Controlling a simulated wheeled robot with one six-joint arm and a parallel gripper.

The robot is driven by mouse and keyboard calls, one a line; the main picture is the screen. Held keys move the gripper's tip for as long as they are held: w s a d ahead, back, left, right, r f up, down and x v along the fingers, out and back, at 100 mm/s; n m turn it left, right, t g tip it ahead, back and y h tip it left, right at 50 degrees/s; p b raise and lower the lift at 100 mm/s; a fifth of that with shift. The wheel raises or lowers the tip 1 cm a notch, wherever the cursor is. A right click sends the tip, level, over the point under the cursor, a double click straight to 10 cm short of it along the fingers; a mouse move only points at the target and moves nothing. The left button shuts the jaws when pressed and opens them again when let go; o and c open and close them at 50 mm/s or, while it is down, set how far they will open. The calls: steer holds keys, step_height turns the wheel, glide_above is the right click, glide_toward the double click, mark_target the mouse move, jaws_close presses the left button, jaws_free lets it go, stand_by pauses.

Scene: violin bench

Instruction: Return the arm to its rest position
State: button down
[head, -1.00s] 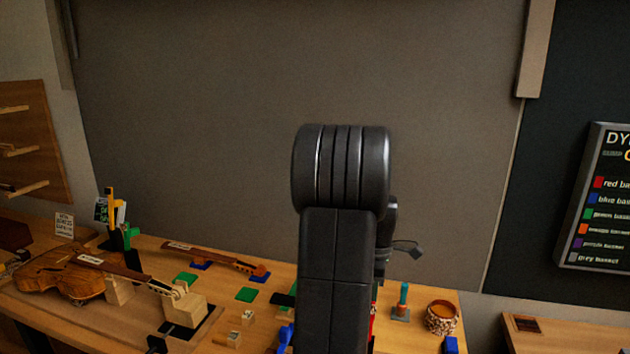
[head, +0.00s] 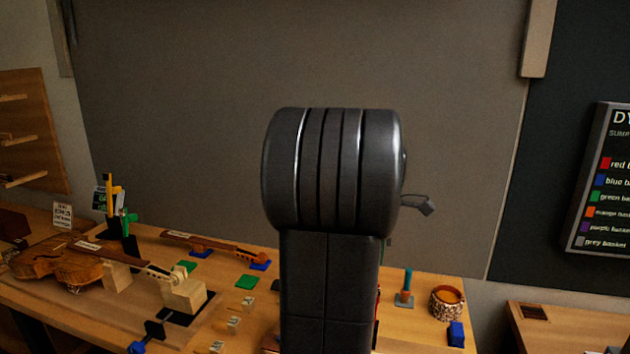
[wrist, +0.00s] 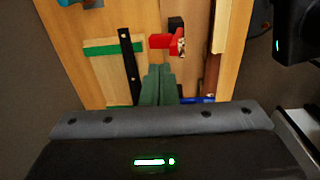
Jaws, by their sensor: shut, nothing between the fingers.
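My gripper (wrist: 158,72) shows in the wrist view as two grey-green fingers pressed together, with nothing between them. Beyond the fingertips lies the wooden bench top (wrist: 78,32), seen from above at an angle. In the head view my dark arm stands upright in the middle, and my fingers cannot be made out behind it. The arm hides part of the bench.
In the head view a violin (head: 58,262) lies at the left, with a separate neck (head: 212,245) behind. A patterned cup (head: 447,302) and a blue block (head: 456,334) stand right of my arm. In the wrist view a red piece (wrist: 161,41) lies past my fingers.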

step_height(320, 180, up, 6)
steer(key=shift+s+r, duration=0.15)
steer(key=shift+r, duration=0.1)
steer(key=shift+a, duration=0.1)
